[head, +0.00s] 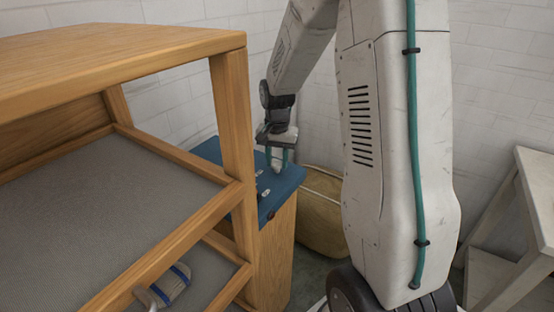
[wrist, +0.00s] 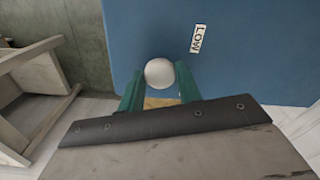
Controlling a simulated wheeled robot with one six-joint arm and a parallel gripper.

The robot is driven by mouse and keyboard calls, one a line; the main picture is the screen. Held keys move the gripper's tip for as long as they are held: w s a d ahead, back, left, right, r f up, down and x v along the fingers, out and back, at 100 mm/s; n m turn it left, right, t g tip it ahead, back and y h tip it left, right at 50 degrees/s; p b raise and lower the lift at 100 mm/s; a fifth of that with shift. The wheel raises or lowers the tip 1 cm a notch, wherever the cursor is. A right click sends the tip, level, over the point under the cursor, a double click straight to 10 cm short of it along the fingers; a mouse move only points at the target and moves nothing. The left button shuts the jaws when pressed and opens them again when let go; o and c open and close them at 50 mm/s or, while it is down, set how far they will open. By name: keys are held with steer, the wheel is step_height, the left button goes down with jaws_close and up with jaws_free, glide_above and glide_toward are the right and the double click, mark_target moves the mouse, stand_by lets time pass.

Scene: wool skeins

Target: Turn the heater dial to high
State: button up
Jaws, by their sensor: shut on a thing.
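The heater's blue top panel (head: 283,192) sits on a wooden stand in the head view and fills much of the wrist view (wrist: 240,60). The dial is a pale round knob (wrist: 159,73) near the panel's edge in the wrist view. My gripper (wrist: 158,85) has its green fingers on both sides of the knob and is shut on it. A white label reading LOW (wrist: 198,39) lies up and right of the knob. In the head view my gripper (head: 278,160) is over the panel, and small white labels (head: 264,193) show beside it. The dial's pointer is not discernible.
A wooden shelf (head: 235,120) with grey boards stands close on the left. A blue and grey skein (head: 172,285) lies on its lower level. A tan rounded object (head: 322,215) is behind the stand. A pale wooden table (head: 535,190) stands at the right.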

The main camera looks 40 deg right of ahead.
mark_target(277, 162)
steer(key=shift+m, duration=1.8)
steer(key=o, duration=1)
steer(key=shift+r, duration=0.1)
step_height(277, 162, up, 8)
steer(key=shift+f, duration=0.15)
